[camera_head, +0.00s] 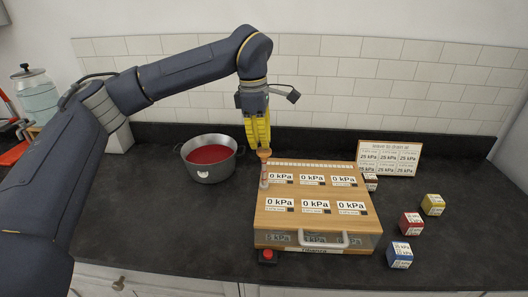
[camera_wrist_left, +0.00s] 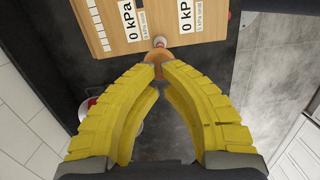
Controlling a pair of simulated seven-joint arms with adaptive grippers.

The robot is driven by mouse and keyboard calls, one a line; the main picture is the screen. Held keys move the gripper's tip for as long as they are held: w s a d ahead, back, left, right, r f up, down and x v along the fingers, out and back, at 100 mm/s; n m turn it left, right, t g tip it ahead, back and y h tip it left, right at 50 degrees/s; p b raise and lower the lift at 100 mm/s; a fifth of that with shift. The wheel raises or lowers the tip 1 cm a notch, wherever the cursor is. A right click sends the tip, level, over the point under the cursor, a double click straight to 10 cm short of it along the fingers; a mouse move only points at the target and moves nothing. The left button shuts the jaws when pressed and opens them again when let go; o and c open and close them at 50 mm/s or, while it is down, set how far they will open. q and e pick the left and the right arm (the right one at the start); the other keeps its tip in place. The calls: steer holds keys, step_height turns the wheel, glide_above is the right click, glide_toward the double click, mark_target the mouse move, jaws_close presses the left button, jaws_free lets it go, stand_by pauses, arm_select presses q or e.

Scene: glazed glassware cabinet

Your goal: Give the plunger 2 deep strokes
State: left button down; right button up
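The plunger has a brown wooden handle (camera_head: 264,154) and a pale shaft below it, at the back left corner of a wooden box (camera_head: 285,233) with several white 0 kPa labels on top. My left gripper (camera_head: 261,146) reaches down from above with its yellow fingers at the handle. In the left wrist view the fingertips (camera_wrist_left: 158,70) meet on either side of the brown handle (camera_wrist_left: 158,56) and appear shut on it. The fingers hide part of the handle. My right gripper is in neither view.
A grey pot (camera_head: 212,172) of red liquid stands left of the box. A sign (camera_head: 390,157) with 25 kPa labels stands behind right. Blue (camera_head: 400,255), red (camera_head: 411,223) and yellow (camera_head: 433,205) cubes lie to the right. A red button (camera_head: 267,256) sits in front.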

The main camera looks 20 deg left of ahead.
arm_select(q)
steer(key=shift+f, duration=0.55)
steer(key=shift+f, duration=4.7)
steer(key=shift+r, duration=0.1)
steer(key=a, duration=0.1)
steer(key=a+r, duration=0.1)
steer(key=a, duration=0.1)
steer(key=shift+s, duration=0.2)
step_height(320, 180, up, 12)
steer(key=a, duration=0.1)
